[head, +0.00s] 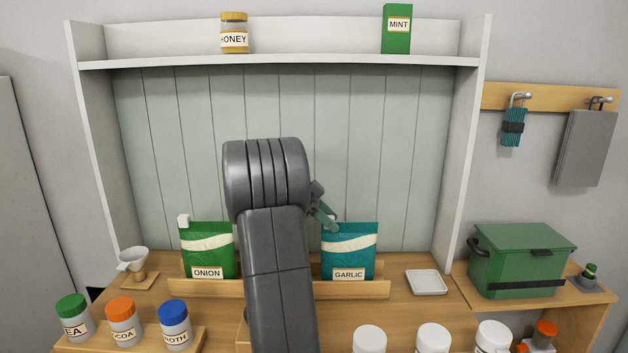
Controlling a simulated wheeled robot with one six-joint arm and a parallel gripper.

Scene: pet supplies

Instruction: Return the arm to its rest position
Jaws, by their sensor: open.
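My arm rises from the bottom centre of the head view, with its bent joint in front of the back panel. My gripper (325,212) shows only in part, at the right of that joint, just above the top left of the teal GARLIC bag (349,258). I cannot tell from this view whether it touches the bag. It is open, and no held object shows. The green ONION bag (207,250) stands to the left of my arm. Both bags stand in a wooden rack (350,291), whose middle is hidden behind my arm.
Jars with green, orange and blue lids (174,325) stand front left, and white-lidded jars (433,338) front right. A small scoop on a stand (133,262), a white dish (426,281) and a green box (521,262) are nearby. The upper shelf (300,62) holds a honey jar and a MINT box.

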